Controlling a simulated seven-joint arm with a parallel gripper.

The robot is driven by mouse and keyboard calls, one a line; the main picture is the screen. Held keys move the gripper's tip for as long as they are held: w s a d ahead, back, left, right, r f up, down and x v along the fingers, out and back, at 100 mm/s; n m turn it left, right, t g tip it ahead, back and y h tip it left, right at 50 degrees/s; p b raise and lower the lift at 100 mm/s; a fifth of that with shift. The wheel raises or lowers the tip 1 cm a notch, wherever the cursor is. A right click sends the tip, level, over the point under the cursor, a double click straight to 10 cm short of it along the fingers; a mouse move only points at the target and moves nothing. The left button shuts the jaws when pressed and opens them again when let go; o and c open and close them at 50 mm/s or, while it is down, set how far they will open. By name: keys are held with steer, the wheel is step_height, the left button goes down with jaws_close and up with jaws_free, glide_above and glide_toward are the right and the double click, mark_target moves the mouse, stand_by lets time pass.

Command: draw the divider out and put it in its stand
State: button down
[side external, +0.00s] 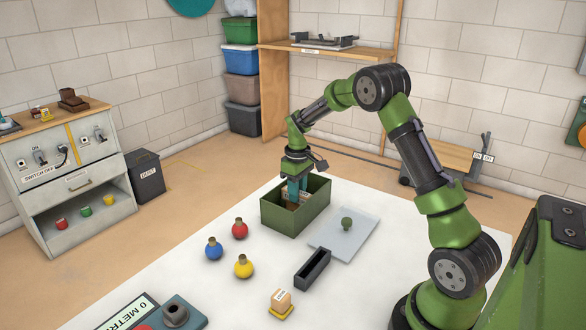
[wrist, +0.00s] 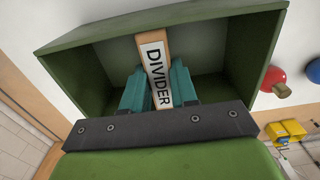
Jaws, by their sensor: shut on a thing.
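The divider (wrist: 154,60) is a tan board with a white label reading DIVIDER. My gripper (side external: 297,190) reaches down into the open green box (side external: 285,221). In the wrist view my gripper (wrist: 158,90) has its teal fingers shut on the divider, one on each side. The divider's lower part is inside the box; I cannot tell whether it touches the floor. A black slotted holder (side external: 312,269), which looks like the stand, lies on the white table in front of the box, with its slot empty.
A grey lid (side external: 338,243) with a green knob lies right of the box. Red (side external: 240,229), blue (side external: 214,249) and yellow (side external: 243,267) round bottles stand left of it. A tan block (side external: 281,299) on a yellow base is near the front. White table (side external: 185,270) is clear at left.

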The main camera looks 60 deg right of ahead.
steer(key=shift+r, duration=0.65)
steer(key=shift+r, duration=2.1)
steer(key=shift+r, duration=0.3)
step_height(320, 180, up, 9)
steer(key=s+a+r+n, duration=0.1)
steer(key=s+a+n, duration=1)
steer(key=a+n, duration=0.25)
steer(key=s+a+f+n, duration=0.3)
steer(key=s+f+n, duration=0.1)
steer(key=s+f, duration=0.1)
steer(key=shift+a+f, duration=0.25)
steer(key=shift+f, duration=0.25)
